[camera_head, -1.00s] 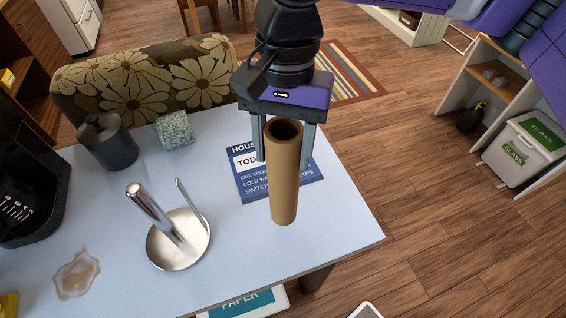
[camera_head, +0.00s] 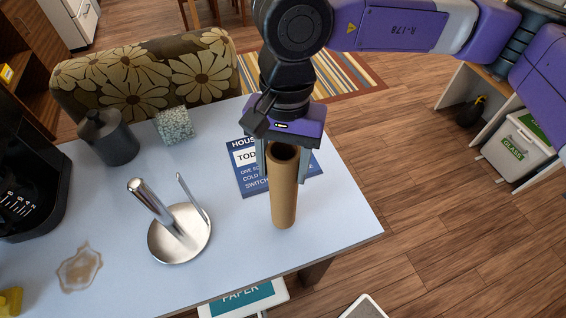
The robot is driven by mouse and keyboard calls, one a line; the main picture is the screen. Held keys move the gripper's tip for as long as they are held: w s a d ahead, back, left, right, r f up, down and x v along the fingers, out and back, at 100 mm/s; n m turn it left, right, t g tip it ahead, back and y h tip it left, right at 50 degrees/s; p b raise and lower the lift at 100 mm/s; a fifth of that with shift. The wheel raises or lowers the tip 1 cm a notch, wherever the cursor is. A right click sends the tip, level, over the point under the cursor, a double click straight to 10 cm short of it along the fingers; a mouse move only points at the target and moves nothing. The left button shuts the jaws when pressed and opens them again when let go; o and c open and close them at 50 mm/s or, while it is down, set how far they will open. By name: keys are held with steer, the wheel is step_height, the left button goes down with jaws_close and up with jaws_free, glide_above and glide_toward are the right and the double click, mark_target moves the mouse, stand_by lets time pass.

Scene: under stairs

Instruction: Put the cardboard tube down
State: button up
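The brown cardboard tube (camera_head: 284,195) is upright at the right part of the light blue table (camera_head: 335,215). Its hollow top end faces up toward the camera. My gripper (camera_head: 284,172) is above and around its upper part, with one finger at each side. The left finger shows close to the tube; the right finger shows a small gap in the picture, so contact cannot be told. The tube's lower end appears at or very near the tabletop; whether it touches cannot be told.
A steel paper towel holder (camera_head: 180,234) stands left of the tube. A blue printed sign (camera_head: 247,180) lies behind it. A dark canister (camera_head: 108,138), a speckled block (camera_head: 174,126), a coffee machine (camera_head: 30,165) and a brown stain (camera_head: 79,268) are further left. The table's right edge is near.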

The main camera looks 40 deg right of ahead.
steer(key=o, duration=0.4)
steer(key=shift+o, duration=0.2)
steer(key=shift+r, duration=0.15)
step_height(320, 180, up, 12)
steer(key=d+b, duration=0.1)
steer(key=b, duration=0.1)
steer(key=shift+w+b, duration=0.3)
steer(key=shift+w, duration=0.15)
steer(key=shift+s+d, duration=0.1)
